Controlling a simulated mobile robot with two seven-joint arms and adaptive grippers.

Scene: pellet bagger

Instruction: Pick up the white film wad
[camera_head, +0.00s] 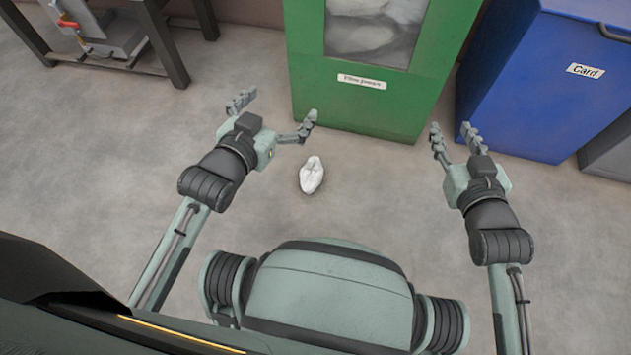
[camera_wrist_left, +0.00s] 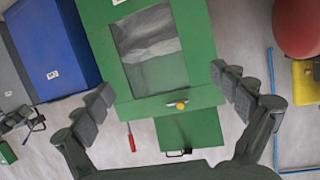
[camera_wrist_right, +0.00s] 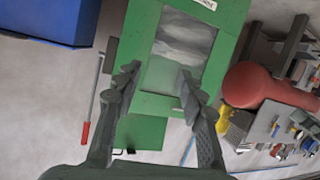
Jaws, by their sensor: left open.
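The white film wad (camera_head: 312,175) lies on the grey floor in the head view, in front of the green cabinet. It is small and crumpled, and I cannot make it out in either wrist view. My left gripper (camera_head: 275,110) is open and empty, above and left of the wad in the picture, with its fingers spread wide. In the left wrist view its fingers (camera_wrist_left: 163,82) stand apart. My right gripper (camera_head: 452,129) is open and empty, well to the right of the wad. Its fingers (camera_wrist_right: 158,72) show a narrower gap in the right wrist view.
The green cabinet (camera_head: 380,98), with a window showing pale film, stands behind the wad. A blue bin (camera_head: 530,85) labelled "Card" stands at the right. A dark-framed table (camera_head: 125,65) is at the upper left. The floor around the wad is clear.

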